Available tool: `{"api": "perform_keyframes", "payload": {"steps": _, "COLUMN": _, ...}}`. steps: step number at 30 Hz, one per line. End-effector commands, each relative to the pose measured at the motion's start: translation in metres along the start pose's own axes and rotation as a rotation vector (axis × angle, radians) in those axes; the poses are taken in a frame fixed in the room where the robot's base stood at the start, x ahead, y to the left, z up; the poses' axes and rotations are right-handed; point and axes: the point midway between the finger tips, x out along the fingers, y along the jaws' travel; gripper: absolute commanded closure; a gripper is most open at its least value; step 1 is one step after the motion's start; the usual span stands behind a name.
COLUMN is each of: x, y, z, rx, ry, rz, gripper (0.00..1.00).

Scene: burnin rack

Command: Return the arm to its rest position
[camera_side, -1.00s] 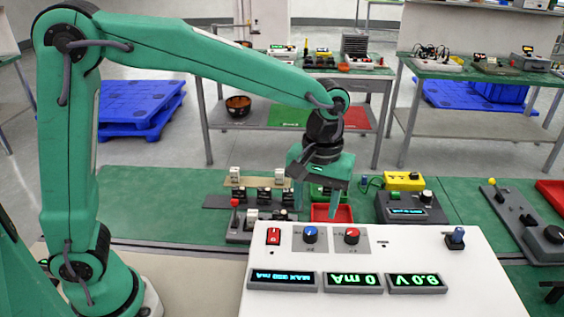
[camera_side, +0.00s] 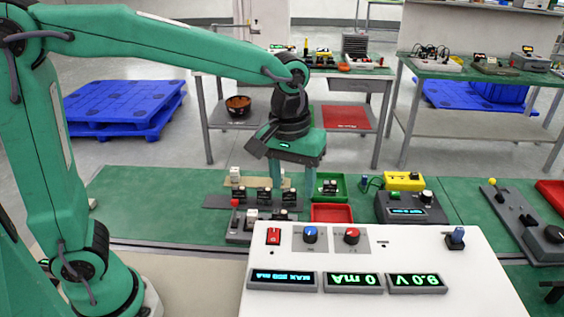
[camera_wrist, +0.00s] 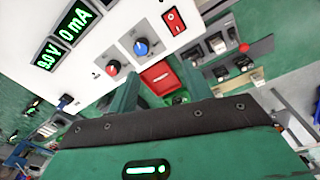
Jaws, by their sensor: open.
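My green arm reaches over the bench from the left in the side view. My gripper (camera_side: 292,184) points down, its two fingers apart with nothing between them. It hangs in front of or above the rack of small black modules (camera_side: 265,196) and left of the green tray (camera_side: 341,182). In the wrist view my gripper (camera_wrist: 160,92) shows its fingers spread, with the red tray (camera_wrist: 161,78) visible past them. The green tray holds a small dark module (camera_side: 329,187). The gap between fingertips and rack is hard to judge.
A white panel (camera_side: 380,255) with knobs, a red switch and displays reading 9.0 V and 0 mA stands in front. A dark device (camera_side: 409,208) and a yellow box (camera_side: 404,181) lie right of the red tray (camera_side: 332,213). Green mat (camera_side: 150,200) at left is clear.

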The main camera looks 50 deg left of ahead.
Motion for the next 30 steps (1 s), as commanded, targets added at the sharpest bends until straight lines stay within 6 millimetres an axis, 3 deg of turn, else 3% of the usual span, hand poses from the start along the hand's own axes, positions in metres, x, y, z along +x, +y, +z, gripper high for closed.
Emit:
{"api": "perform_keyframes", "payload": {"steps": 12, "x": -0.032, "y": -0.079, "z": 0.021, "rx": 0.162, "ry": 0.161, "rz": 0.083, "gripper": 0.5}}
{"api": "perform_keyframes", "payload": {"steps": 24, "x": -0.036, "y": -0.141, "z": 0.054, "rx": 0.32, "ry": 0.337, "rz": 0.092, "gripper": 0.5}}
{"api": "perform_keyframes", "payload": {"steps": 30, "x": -0.031, "y": -0.16, "z": 0.067, "rx": 0.38, "ry": 0.404, "rz": 0.077, "gripper": 0.5}}
